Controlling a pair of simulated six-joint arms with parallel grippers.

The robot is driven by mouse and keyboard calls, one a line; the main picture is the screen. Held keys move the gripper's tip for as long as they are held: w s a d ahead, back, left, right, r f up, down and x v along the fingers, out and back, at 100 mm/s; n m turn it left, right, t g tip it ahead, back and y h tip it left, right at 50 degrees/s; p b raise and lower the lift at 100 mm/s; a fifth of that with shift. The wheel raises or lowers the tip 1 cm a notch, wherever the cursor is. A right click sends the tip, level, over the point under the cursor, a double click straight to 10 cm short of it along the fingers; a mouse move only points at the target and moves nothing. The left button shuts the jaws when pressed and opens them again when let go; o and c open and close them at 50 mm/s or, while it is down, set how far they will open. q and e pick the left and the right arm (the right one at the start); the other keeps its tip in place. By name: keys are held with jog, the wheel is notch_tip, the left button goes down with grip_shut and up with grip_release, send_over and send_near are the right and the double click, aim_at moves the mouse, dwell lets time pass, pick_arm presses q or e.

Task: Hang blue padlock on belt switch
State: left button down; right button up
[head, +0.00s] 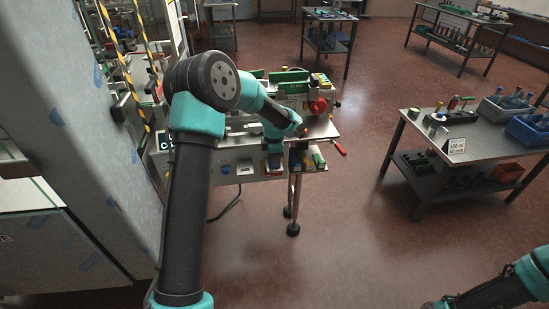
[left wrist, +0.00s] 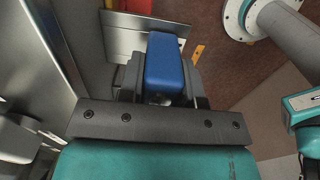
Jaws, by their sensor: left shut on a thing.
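The blue padlock (left wrist: 165,66) fills the middle of the left wrist view as a plain blue block, held between dark fingers. Its shackle is hidden from this view. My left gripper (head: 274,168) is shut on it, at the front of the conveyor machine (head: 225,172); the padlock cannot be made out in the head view. In the left wrist view a pale metal plate (left wrist: 118,38) lies behind the padlock; I cannot tell whether they touch. I cannot tell which part is the belt switch. My right gripper is not in view; only part of my right arm shows at lower right.
A red round part (head: 318,106) and a red handle (head: 341,149) are on the machine's right side. A grey cabinet (head: 85,120) stands close on the left. A steel table (head: 482,143) with blue bins (head: 528,130) stands right. The floor between is clear.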

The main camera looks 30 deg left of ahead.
pick_arm(q)
jog(key=c, duration=0.7)
grip_release()
jog(key=shift+c, duration=0.2)
notch_tip(320, 180, up, 17)
jog(key=shift+r, duration=0.2)
jog(key=shift+f, duration=0.15)
